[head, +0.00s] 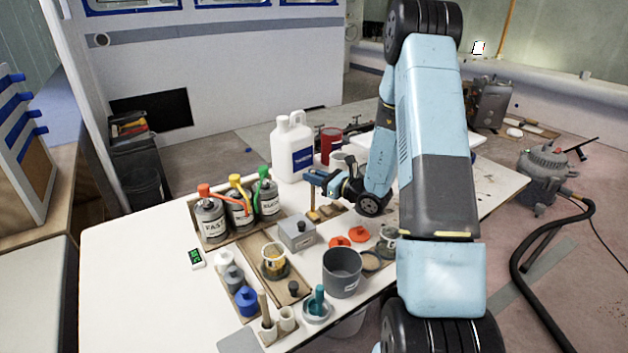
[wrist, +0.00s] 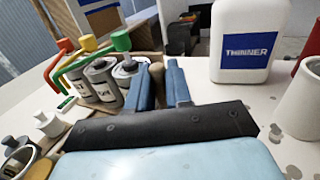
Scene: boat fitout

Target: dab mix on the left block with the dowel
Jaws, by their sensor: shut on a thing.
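My gripper (head: 318,180) is over the far middle of the white table. It is shut on a thin wooden dowel (head: 312,198), which hangs upright with its darker lower end near a small tan piece. In the wrist view the dowel (wrist: 157,74) shows as a tan end between the two blue fingers. A grey block with a small knob (head: 298,233) stands just in front of and below the dowel. I cannot tell which thing is the left block, or whether the dowel tip touches anything. A cup with yellowish mix (head: 274,262) stands in a wooden tray, nearer the front.
Several tins with coloured pumps (head: 240,206) stand at left; a white thinner jug (head: 293,150) and red mug (head: 331,146) stand behind. A grey pot (head: 342,272), orange lids (head: 358,234) and a holder with another stick (head: 266,325) are nearer.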

